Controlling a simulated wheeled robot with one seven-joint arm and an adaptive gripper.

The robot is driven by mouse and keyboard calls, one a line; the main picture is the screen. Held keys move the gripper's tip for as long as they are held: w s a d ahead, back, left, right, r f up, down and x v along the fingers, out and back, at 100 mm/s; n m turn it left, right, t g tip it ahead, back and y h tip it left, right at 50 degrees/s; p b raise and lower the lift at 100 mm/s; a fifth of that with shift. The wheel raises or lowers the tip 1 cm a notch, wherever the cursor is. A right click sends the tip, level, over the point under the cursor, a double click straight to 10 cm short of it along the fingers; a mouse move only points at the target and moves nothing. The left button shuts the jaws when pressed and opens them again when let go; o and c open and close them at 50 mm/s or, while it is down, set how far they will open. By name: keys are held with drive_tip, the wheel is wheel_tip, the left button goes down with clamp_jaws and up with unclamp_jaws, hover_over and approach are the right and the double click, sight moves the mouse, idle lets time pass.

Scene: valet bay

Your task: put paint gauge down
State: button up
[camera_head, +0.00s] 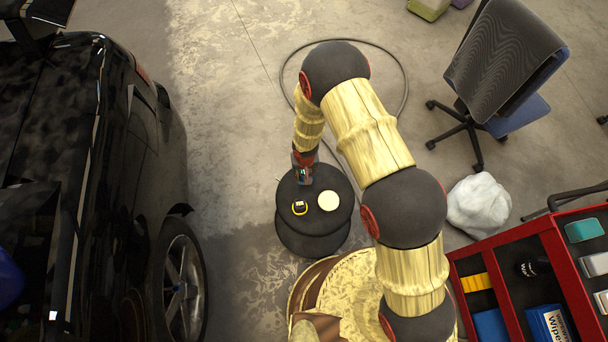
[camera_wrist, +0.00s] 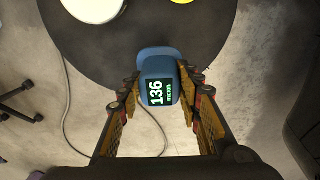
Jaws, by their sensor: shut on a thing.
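The paint gauge (camera_wrist: 157,65) is a small blue device with a dark screen that reads 136 micron. My gripper (camera_wrist: 160,100) is shut on it, with a finger on each side. In the head view my gripper (camera_head: 303,159) points down at the far edge of a round black stand (camera_head: 316,225), and the gauge (camera_head: 303,176) shows just below the fingers. In the wrist view the gauge overlaps the rim of the black top (camera_wrist: 205,50). I cannot tell whether it touches the surface.
A pale round disc (camera_head: 328,200) and a small black-and-yellow item (camera_head: 299,208) lie on the stand top. A black car (camera_head: 95,180) stands at left. A red tool cart (camera_head: 555,265), a white bag (camera_head: 479,205) and an office chair (camera_head: 500,75) are at right. A cable (camera_head: 405,80) loops behind.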

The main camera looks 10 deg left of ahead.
sight(304, 175)
drive_tip(key=shift+w+f, duration=0.3)
drive_tip(key=shift+f, duration=0.15)
wheel_tip(304, 175, down, 3)
drive_tip(key=shift+a+f+b, duration=0.1)
drive_tip(key=shift+b, duration=0.95)
drive_tip(key=shift+c, duration=0.6)
drive_tip(key=o, duration=1.3)
drive_tip(key=shift+r, duration=0.25)
